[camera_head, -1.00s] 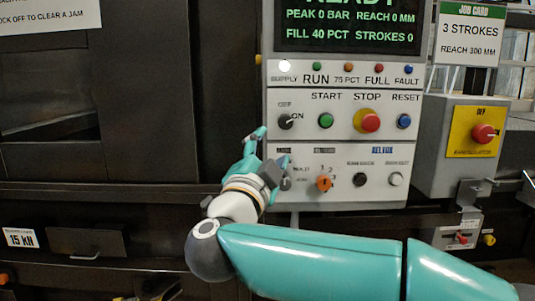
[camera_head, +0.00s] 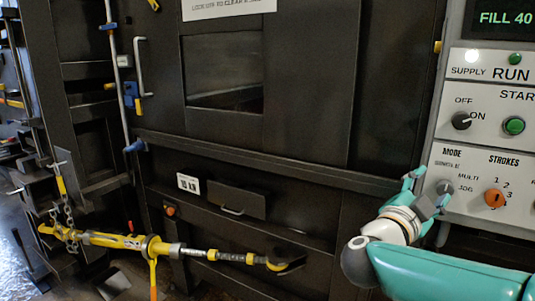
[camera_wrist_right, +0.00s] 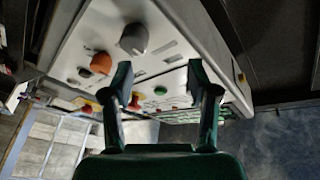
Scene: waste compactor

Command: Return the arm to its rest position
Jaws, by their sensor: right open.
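My right arm comes in at the lower right of the head view. Its teal right gripper (camera_head: 430,187) is open, at the lower left edge of the control panel, and overlaps the grey MODE knob (camera_head: 444,187) in the picture. In the right wrist view the two dark fingers (camera_wrist_right: 160,80) stand apart with nothing held between them. The grey knob (camera_wrist_right: 133,39) and orange knob (camera_wrist_right: 101,63) show beyond the fingertips. I cannot tell whether a finger touches the panel. My left gripper is not in view.
The control panel (camera_head: 483,140) carries a SUPPLY knob (camera_head: 461,120), a green START button (camera_head: 513,126) and an orange STROKES knob (camera_head: 494,198). Left of it stands the dark compactor front with a drawer handle (camera_head: 232,210). A yellow chain binder (camera_head: 130,241) crosses low at left.

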